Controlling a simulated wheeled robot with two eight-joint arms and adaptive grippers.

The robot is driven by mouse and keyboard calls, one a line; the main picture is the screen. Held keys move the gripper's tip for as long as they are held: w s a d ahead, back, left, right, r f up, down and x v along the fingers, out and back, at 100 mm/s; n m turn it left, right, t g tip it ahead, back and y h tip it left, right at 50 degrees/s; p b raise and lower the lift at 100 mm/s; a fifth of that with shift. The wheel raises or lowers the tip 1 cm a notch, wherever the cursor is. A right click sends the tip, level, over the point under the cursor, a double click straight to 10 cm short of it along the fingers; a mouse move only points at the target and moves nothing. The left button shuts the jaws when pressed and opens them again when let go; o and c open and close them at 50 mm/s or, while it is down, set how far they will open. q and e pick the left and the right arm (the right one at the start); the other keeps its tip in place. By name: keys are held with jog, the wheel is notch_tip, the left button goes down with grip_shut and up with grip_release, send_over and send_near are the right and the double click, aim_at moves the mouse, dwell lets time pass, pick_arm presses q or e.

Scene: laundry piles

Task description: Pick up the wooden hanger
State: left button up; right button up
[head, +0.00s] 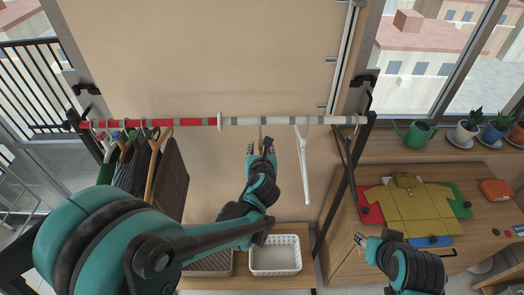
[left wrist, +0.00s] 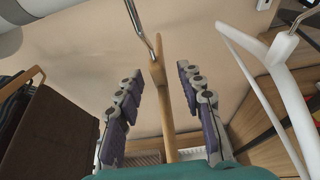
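The wooden hanger (left wrist: 163,95) hangs by its metal hook and appears nearly edge-on in the left wrist view. It lies between the two spread purple-padded fingers of my left gripper (left wrist: 161,112), with a gap visible on both sides. In the head view, my left gripper (head: 261,148) is just below the rail (head: 270,121) and hides most of the wooden hanger (head: 260,128). My right gripper (head: 368,238) is low by the table's left edge, away from the hanger; its finger opening is unclear.
A white hanger (head: 303,165) hangs close to the right. Clothes (head: 140,170) hang at the rail's left end. A white basket (head: 275,256) stands below. The wooden table (head: 355,262) at right holds a yellow shirt (head: 408,203); potted plants (head: 467,130) stand behind.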

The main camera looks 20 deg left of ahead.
aim_at(261, 142)
pick_arm(q)
jog(key=x, duration=0.6)
jog(key=shift+f+b, duration=0.15)
jog(key=shift+b, duration=0.2)
jog(key=shift+s, duration=0.1)
grip_shut()
